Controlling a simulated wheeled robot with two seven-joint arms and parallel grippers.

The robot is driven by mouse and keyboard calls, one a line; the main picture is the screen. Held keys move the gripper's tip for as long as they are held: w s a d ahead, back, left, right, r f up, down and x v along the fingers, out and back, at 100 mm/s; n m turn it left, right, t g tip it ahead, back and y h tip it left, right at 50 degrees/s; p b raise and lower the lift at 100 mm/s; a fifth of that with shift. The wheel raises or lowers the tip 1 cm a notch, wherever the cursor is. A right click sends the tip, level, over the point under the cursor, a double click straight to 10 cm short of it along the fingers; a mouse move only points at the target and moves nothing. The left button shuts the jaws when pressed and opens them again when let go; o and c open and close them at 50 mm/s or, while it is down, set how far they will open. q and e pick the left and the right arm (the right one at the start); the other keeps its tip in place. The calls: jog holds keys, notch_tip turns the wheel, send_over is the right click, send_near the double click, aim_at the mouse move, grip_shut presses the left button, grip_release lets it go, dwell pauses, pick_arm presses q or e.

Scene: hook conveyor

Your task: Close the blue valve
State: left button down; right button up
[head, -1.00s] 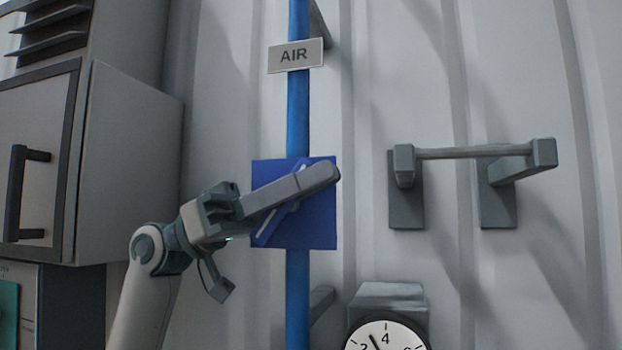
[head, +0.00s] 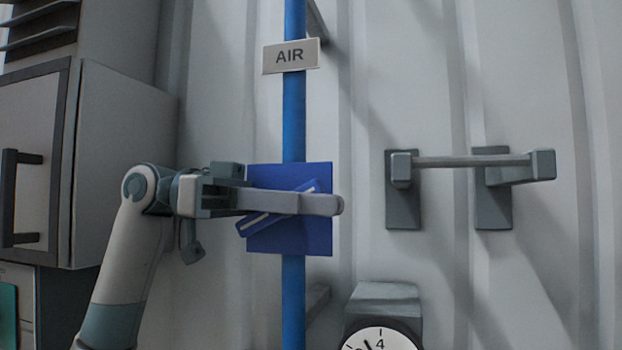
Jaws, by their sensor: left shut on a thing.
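The blue valve has a square blue plate (head: 300,240) on a vertical blue pipe (head: 294,120). Its blue handle (head: 254,221), marked with a white stripe, lies tilted, low at the left and higher at the right, closer to level than upright. My left gripper (head: 328,205) reaches in from the left, its fingers nearly level across the front of the plate. It is shut on the handle and hides the handle's middle. My right gripper is not in view.
A white "AIR" sign (head: 291,56) hangs on the pipe above the valve. A grey bracket with a bar (head: 465,161) juts from the wall at the right. A round gauge (head: 382,340) is below right. A grey cabinet (head: 120,165) stands at the left.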

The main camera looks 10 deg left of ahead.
pick_arm(q)
jog(key=y, duration=0.1)
jog(key=y+p, duration=0.1)
jog(key=shift+f+y, duration=0.3)
jog(key=shift+y, duration=0.1)
jog(key=shift+a+f+y, duration=0.1)
jog(key=shift+f+y, duration=0.25)
jog(key=shift+y, duration=0.35)
jog(key=shift+f+y, duration=0.3)
jog(key=shift+y, duration=0.4)
jog(key=c, duration=2)
grip_release()
jog(key=shift+f, duration=0.1)
jog(key=shift+c, duration=0.2)
jog(key=shift+a, duration=0.15)
